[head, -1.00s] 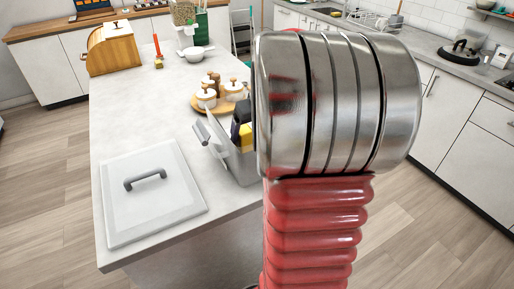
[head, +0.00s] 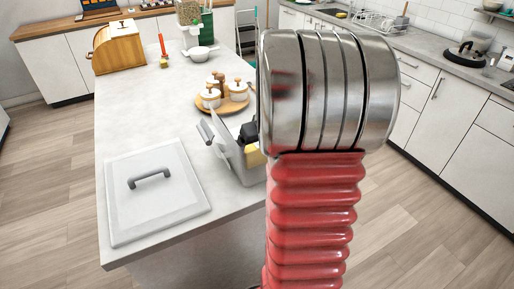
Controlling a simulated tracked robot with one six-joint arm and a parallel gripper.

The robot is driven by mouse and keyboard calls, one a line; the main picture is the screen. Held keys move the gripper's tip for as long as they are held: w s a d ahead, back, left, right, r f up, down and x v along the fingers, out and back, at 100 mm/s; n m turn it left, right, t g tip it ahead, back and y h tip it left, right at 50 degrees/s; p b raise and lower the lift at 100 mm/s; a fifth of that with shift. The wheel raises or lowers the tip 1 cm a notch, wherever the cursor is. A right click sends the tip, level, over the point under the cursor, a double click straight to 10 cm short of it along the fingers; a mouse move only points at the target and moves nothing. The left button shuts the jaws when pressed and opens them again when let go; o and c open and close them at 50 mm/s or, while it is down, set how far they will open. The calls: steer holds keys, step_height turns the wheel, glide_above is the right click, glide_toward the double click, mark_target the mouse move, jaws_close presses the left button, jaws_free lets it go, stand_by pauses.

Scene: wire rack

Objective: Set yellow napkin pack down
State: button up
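The yellow napkin pack (head: 255,156) shows only as a small yellow patch at the grey open container, just left of my arm. My arm hides the rest of it. A black part (head: 248,133), which looks like my gripper, is right above the yellow patch. The fingertips are hidden, so I cannot tell whether they are shut on the pack. I also cannot tell whether the pack touches the container's floor.
The grey container (head: 229,154) stands at the counter's right edge. A pale lid with a dark handle (head: 150,180) lies left of it. A round wooden tray with white jars (head: 236,93) stands behind. The counter's middle left (head: 145,105) is clear.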

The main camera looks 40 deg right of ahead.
steer(key=o, duration=1)
steer(key=shift+f, duration=0.1)
steer(key=shift+o, duration=0.2)
steer(key=v, duration=1.2)
